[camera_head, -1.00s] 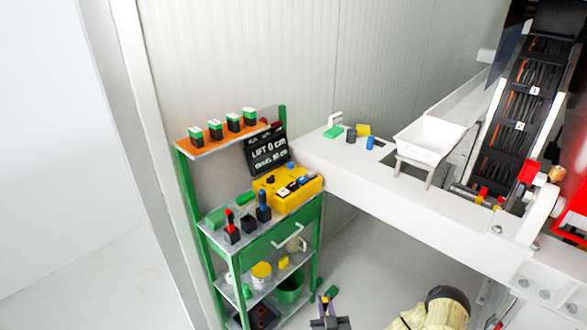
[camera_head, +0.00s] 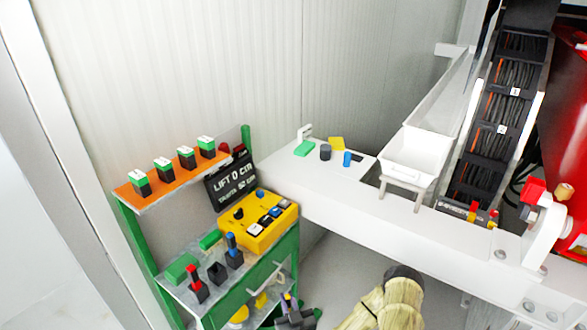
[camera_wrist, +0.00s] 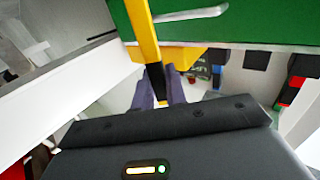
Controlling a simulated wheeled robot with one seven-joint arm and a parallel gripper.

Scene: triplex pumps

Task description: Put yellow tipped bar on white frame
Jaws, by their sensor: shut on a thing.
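My gripper (camera_head: 294,315) is at the bottom edge of the head view, in front of the green shelf rack and below the white frame. In the wrist view my gripper (camera_wrist: 160,92) is shut on the yellow tipped bar (camera_wrist: 143,35), a slim bar with a long yellow part and a dark part between the fingers. The bar's far end runs out of the top of that view. The white frame (camera_head: 420,219) is a broad white beam running from the middle to the lower right of the head view.
A green rack (camera_head: 150,255) holds a yellow control box (camera_head: 258,221) and a black sign (camera_head: 230,180). A white hopper (camera_head: 412,158), green block (camera_head: 304,148), dark cylinder (camera_head: 326,152), blue piece (camera_head: 347,159) and yellow block (camera_head: 337,143) stand on the beam. Bare beam lies in front.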

